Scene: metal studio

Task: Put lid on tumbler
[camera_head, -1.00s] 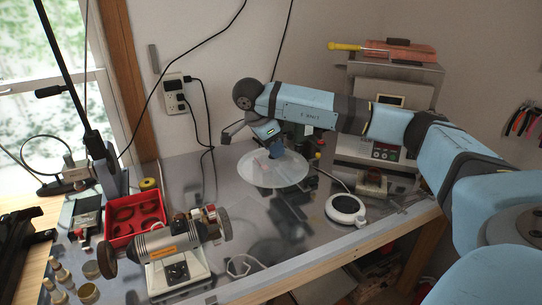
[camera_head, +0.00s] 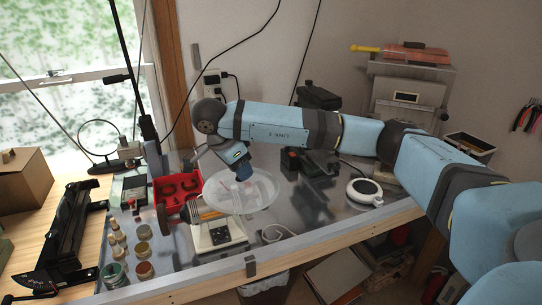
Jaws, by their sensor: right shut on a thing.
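The lid (camera_head: 262,192) is a wide, clear, round disc. My right gripper (camera_head: 243,176) is shut on it near its middle and holds it above the metal bench, roughly level. The lid overlaps part of the bench grinder in the picture. The fingertips are small and partly hidden by the wrist. I cannot pick out the tumbler for sure in this view. My left gripper is not in view.
A bench grinder (camera_head: 217,237) stands under the lid, with a red tray (camera_head: 166,188) behind it. Several small jars (camera_head: 143,270) stand front left. A white round device (camera_head: 365,192) sits at right. A black tool (camera_head: 72,240) lies on the wooden table.

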